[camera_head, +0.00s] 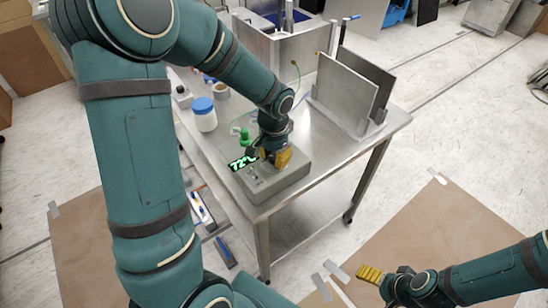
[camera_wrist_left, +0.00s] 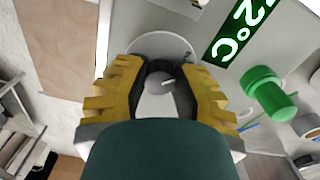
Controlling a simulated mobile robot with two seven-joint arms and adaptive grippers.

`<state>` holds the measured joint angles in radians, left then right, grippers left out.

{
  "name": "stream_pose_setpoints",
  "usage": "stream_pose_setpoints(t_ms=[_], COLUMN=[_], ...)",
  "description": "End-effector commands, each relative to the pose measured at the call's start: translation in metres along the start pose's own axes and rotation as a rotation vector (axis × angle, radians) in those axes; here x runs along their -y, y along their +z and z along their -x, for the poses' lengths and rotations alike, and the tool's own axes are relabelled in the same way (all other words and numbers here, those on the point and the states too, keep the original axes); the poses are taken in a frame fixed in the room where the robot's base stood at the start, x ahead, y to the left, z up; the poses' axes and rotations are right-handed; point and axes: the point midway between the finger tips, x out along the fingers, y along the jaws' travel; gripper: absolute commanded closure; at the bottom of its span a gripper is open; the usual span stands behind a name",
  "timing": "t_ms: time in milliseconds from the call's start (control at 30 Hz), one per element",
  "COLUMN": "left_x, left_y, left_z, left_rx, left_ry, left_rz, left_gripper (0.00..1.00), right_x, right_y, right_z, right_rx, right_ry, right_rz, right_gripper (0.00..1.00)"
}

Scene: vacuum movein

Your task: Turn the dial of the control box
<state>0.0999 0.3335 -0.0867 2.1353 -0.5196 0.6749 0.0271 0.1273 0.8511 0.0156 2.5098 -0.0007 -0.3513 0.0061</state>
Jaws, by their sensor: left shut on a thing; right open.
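The control box (camera_head: 276,183) is a grey box on the metal table, with a lit green display (camera_head: 243,162) that also shows in the left wrist view (camera_wrist_left: 240,30) and reads a temperature in °C. My left gripper (camera_head: 273,158) is over the box. In the left wrist view its yellow-padded fingers (camera_wrist_left: 160,85) are shut on the dial (camera_wrist_left: 162,82), a small round dark knob with a light mark, on a pale round plate. In the head view the gripper hides the dial. My right gripper (camera_head: 371,275) is open and empty, away from the table at lower right.
A green knob or button (camera_head: 244,134) stands beside the display; it also shows in the left wrist view (camera_wrist_left: 268,92). A white jar with a blue lid (camera_head: 204,115) and upright metal plates (camera_head: 347,92) stand on the table (camera_head: 310,165). The floor at right is mostly clear.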

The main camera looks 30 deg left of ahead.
Motion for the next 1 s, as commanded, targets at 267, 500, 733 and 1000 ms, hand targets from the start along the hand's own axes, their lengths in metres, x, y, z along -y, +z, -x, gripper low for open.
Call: stream_pose_setpoints(t_ms=[267, 500, 733, 1000], left_x=[-0.0008, -0.0009, -0.0006, -0.0003], left_y=[0.0024, 0.0026, 0.0016, 0.0004], left_z=[-0.0019, -0.0021, -0.0014, 0.0026], left_rx=[0.008, 0.009, 0.006, 0.001], left_ry=[0.002, 0.002, 0.001, 0.0], left_rz=[0.023, 0.022, 0.022, 0.021], left_gripper=[1.0, 1.0, 0.39, 0.39], right_x=[-0.0005, -0.0004, -0.0004, -0.0004], right_y=[0.0007, 0.0007, 0.0006, 0.0006], right_z=[-0.0012, -0.0012, -0.0011, -0.001], right_rx=[0.002, 0.002, 0.001, 0.001], right_ry=[0.0, 0.0, 0.0, 0.0], right_rz=[0.0, 0.0, 0.0, 0.0], right_gripper=[0.17, 0.17, 0.17, 0.17])
